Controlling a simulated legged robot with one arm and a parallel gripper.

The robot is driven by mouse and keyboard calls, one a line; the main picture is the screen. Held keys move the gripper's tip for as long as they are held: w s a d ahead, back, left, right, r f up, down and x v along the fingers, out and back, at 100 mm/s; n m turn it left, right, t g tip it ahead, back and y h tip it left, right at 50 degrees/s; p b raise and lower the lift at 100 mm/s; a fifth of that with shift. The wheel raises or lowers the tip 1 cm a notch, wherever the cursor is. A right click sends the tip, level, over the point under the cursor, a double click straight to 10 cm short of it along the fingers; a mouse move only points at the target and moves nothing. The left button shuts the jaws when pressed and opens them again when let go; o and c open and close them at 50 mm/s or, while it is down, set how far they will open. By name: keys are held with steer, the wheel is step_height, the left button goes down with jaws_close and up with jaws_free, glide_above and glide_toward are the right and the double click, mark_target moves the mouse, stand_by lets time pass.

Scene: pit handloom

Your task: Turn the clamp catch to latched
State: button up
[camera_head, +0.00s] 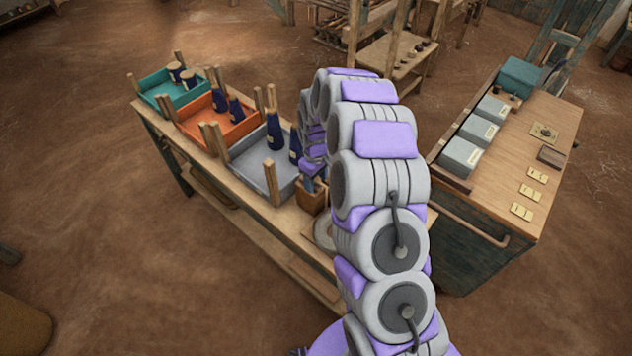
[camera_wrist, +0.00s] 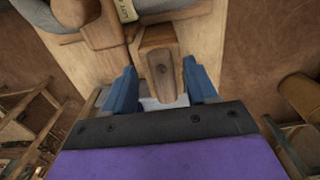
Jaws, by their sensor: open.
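A wooden block (camera_wrist: 152,38) with a darker wooden bar (camera_wrist: 161,72) on it, likely the clamp catch, stands at the edge of the bench in the wrist view. In the head view the wooden block (camera_head: 313,197) shows at the bench's near edge, partly hidden by my arm. No latched or unlatched mark is readable.
The bench holds a teal tray (camera_head: 160,88), an orange tray (camera_head: 200,128) and a grey tray (camera_head: 245,162) with dark blue cones. A side table (camera_head: 515,170) at right carries grey boxes (camera_head: 462,152) and small cards. A labelled tag (camera_wrist: 126,10) lies beyond the block.

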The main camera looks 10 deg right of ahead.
steer(key=shift+a+f, duration=0.25)
steer(key=shift+f, duration=0.4)
steer(key=shift+d, duration=0.2)
steer(key=shift+c, duration=0.2)
steer(key=shift+c, duration=0.8)
steer(key=c, duration=0.9)
steer(key=shift+o, duration=0.2)
